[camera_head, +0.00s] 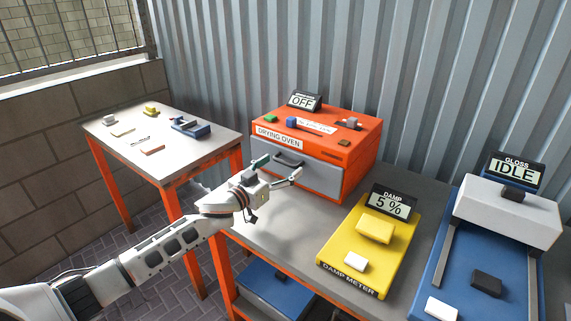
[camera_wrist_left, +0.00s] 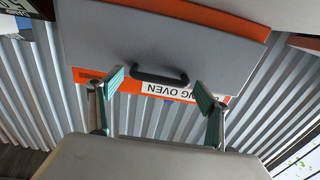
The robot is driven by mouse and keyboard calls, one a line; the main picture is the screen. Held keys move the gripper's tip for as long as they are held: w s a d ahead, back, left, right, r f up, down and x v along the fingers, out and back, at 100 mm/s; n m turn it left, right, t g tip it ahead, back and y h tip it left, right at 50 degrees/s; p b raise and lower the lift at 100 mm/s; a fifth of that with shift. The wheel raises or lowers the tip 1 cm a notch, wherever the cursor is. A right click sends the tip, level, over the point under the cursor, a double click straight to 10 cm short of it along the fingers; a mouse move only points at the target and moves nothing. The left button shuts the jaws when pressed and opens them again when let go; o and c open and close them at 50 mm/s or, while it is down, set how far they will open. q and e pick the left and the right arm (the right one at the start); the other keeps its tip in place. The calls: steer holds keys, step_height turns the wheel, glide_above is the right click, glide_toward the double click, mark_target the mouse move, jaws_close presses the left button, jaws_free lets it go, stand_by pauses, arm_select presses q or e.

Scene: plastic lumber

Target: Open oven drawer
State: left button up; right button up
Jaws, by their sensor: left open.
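The orange drying oven (camera_head: 350,140) stands on the grey table against the corrugated wall. Its grey drawer front (camera_head: 318,178) looks closed and carries a dark bar handle (camera_head: 289,160). My left gripper (camera_head: 278,168) is in front of the drawer, its two fingers spread and empty. In the left wrist view the picture is upside down: the handle (camera_wrist_left: 160,77) lies between and just beyond the green-padded fingertips (camera_wrist_left: 158,84), across the grey drawer front (camera_wrist_left: 155,35). I cannot tell whether the fingers touch the drawer. My right gripper is not in view.
A yellow damp meter (camera_head: 345,265) and a blue gloss device (camera_head: 450,275) stand to the right of the oven. A second table (camera_head: 205,155) with small items is at the left. Bare tabletop (camera_head: 290,225) lies in front of the oven.

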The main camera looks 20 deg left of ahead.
arm_select(q)
steer(key=shift+x, duration=1.2)
steer(key=c, duration=1.3)
steer(key=shift+o, duration=0.2)
steer(key=shift+s+d, duration=0.1)
